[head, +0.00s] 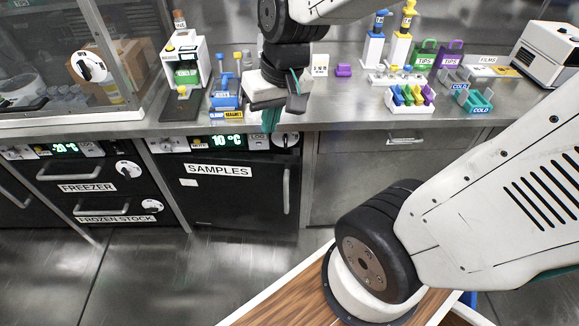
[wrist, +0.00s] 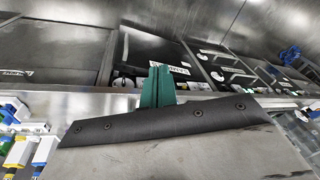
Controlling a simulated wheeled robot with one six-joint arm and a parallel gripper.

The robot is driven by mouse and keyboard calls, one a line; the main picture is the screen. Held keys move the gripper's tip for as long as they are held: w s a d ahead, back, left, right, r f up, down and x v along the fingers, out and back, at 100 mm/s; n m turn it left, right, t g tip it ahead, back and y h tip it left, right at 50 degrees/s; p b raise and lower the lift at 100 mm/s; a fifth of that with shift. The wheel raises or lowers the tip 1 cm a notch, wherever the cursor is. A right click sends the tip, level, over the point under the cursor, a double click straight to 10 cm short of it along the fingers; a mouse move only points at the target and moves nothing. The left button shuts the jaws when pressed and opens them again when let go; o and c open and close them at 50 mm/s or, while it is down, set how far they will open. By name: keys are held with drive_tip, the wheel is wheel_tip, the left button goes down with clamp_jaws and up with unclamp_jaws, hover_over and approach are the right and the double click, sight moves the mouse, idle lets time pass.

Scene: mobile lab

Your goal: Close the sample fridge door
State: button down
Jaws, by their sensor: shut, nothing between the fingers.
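The sample fridge door (head: 235,205) is the black front labelled SAMPLES, under the bench, with a vertical bar handle (head: 286,190) at its right side. It looks flush with the cabinet front; I cannot rule out a small gap. The temperature panel (head: 225,141) above it reads 10 °C. My gripper (head: 271,119) is shut and empty, with its teal fingers pointing down at the bench's front edge, above the handle side of the door and apart from it. In the wrist view the teal fingers (wrist: 157,86) partly cover the upside-down fridge front (wrist: 148,48).
The freezer drawers (head: 90,187) are left of the fridge. The steel bench edge (head: 345,122) runs above the fronts. A blue rack (head: 225,93) and a tube rack (head: 409,98) stand on the bench. The floor (head: 190,270) before the fridge is clear.

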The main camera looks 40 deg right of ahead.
drive_tip(key=w+d+f+m, duration=0.1)
drive_tip(key=w+f+m, duration=0.1)
drive_tip(key=w+f, duration=0.4)
drive_tip(key=m+t+h, duration=0.1)
drive_tip(key=m+h, duration=0.3)
drive_tip(key=m, duration=0.1)
approach(294, 165)
drive_tip(key=s+a+r, duration=0.3)
drive_tip(key=s+a, duration=0.1)
drive_tip(key=s, duration=0.1)
drive_tip(key=x, duration=0.3)
drive_tip(key=w+d+x, duration=0.1)
drive_tip(key=x, duration=0.3)
drive_tip(key=r+x, duration=0.1)
drive_tip(key=x, duration=0.3)
drive_tip(key=shift+w+d+f, duration=0.15)
drive_tip(key=shift+w+d, duration=0.15)
drive_tip(key=shift+w, duration=0.1)
drive_tip(key=shift+w+d, duration=0.4)
drive_tip(key=shift+w, duration=0.1)
